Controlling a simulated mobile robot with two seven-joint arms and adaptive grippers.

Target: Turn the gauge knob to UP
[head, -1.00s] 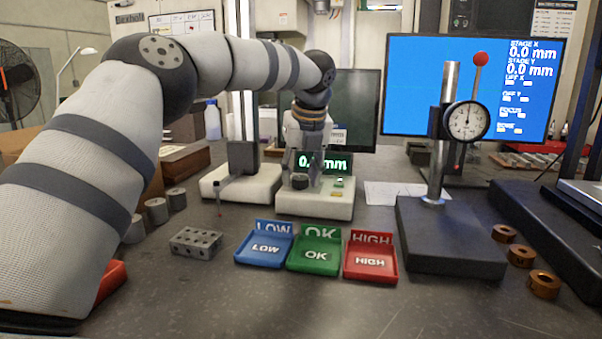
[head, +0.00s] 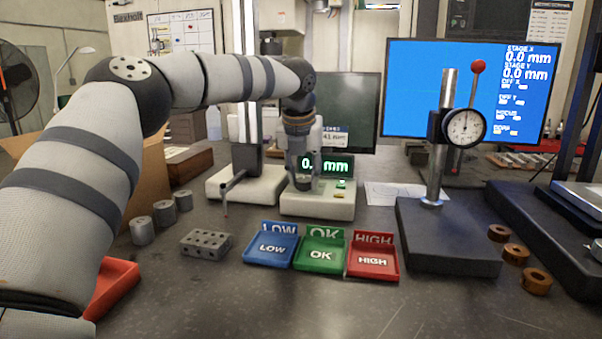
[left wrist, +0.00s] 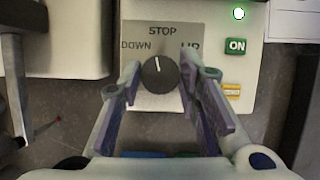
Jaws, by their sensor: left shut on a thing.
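The gauge knob (left wrist: 160,75) is a round black dial on a grey plate (left wrist: 138,31) lettered DOWN, STOP and UP. Its white mark points up to STOP, leaning very slightly left. UP is partly hidden by a finger. My left gripper (left wrist: 161,80) is shut on the knob, one finger on each side of it. In the head view my left gripper (head: 304,181) points down over the white gauge base (head: 322,208) and covers most of the knob. The gauge display (head: 337,166) shows green digits, partly hidden by the gripper. My right gripper is not in view.
A green-lit ON button (left wrist: 236,46) is right of the knob. A white stand base (head: 228,190) with a thin probe is at left. Blue (head: 270,262), green (head: 320,266) and red (head: 372,277) trays lie in front. A dial gauge stand (head: 447,235) stands at right.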

